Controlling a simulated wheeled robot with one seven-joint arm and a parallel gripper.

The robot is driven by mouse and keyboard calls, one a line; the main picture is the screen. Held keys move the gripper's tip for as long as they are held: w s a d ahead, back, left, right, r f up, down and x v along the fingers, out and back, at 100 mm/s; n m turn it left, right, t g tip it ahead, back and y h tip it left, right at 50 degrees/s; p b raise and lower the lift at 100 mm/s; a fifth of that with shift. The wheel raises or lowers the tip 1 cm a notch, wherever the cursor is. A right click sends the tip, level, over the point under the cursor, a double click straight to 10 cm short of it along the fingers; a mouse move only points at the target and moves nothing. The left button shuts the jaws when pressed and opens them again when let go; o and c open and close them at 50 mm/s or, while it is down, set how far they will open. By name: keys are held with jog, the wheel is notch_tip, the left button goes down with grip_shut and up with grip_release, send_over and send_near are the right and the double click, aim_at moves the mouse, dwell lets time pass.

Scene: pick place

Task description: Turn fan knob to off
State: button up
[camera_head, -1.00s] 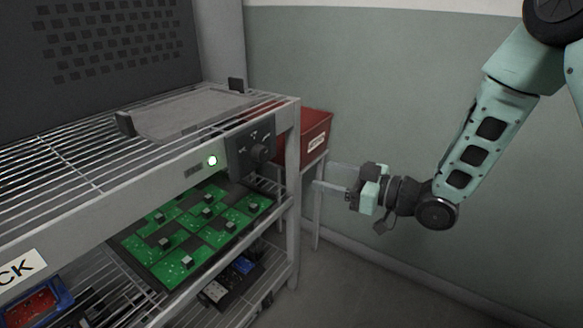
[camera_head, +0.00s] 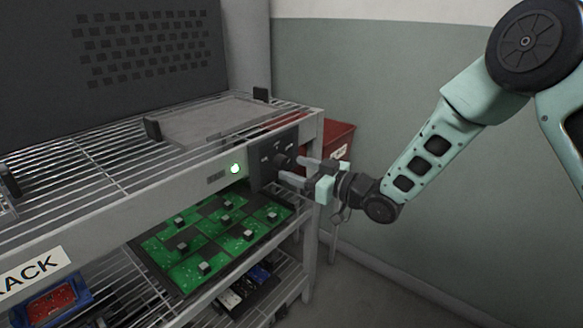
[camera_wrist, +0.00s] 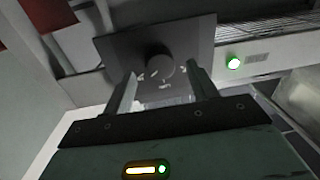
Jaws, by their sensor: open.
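The fan knob (camera_head: 281,160) is a dark round dial on a dark control panel (camera_head: 258,172) at the right end of the rack's upper front edge. In the wrist view the knob (camera_wrist: 160,68) stands out from its panel (camera_wrist: 118,50), with small pale markings beside it. My gripper (camera_head: 296,172) is open, its two fingers pointing at the panel. In the wrist view the fingers (camera_wrist: 160,88) lie to either side of the knob, apart from it. I cannot tell how far the fingertips are from the panel, or read the knob's setting.
A lit green light (camera_head: 235,169) is on the rack rail left of the panel. Green circuit boards (camera_head: 205,240) lie on the shelf below. A red bin (camera_head: 338,138) stands behind the rack's right post (camera_head: 312,200). The floor at right is clear.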

jog(key=shift+x, duration=1.15)
jog(key=c, duration=1)
